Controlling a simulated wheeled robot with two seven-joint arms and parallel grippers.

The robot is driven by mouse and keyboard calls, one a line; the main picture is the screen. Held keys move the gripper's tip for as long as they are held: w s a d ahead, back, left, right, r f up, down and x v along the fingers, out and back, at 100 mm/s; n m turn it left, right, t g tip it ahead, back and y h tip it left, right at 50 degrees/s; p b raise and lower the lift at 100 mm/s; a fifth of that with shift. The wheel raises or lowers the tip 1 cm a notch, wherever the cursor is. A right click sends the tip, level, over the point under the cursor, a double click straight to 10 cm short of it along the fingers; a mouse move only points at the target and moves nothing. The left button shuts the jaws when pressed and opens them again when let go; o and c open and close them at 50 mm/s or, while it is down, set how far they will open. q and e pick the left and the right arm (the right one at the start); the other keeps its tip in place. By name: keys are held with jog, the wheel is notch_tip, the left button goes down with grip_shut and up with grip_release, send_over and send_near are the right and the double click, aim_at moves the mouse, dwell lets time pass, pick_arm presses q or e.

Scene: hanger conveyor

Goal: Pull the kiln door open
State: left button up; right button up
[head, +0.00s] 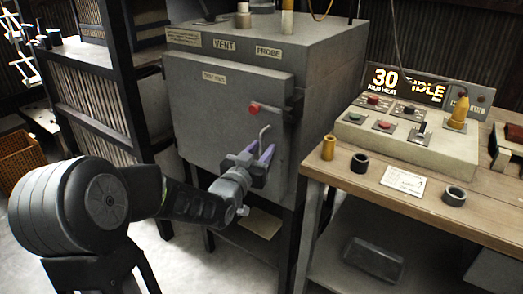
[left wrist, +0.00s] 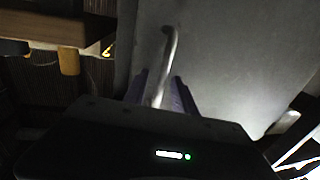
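The grey kiln door (head: 215,125) looks closed against the front of the kiln (head: 325,75). A red-knobbed lever (head: 254,107) sits at the door's upper right. A bent metal handle (head: 264,137) stands out from the door below it. My left gripper (head: 262,154) is at this handle with its purple fingers apart. In the left wrist view, the handle (left wrist: 168,55) rises between the two fingers, and the left gripper (left wrist: 160,88) shows a gap to its right finger. Contact with the left finger is unclear. My right gripper is out of view.
A wooden bench (head: 450,200) stands right of the kiln, with a control box (head: 410,145) and a display (head: 405,85) reading 30 and IDLE. A slatted rack (head: 95,95) stands left of the kiln. Open floor shows in front.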

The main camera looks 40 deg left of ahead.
pick_arm(q)
grip_shut()
dwell(0.4)
dwell(1.1)
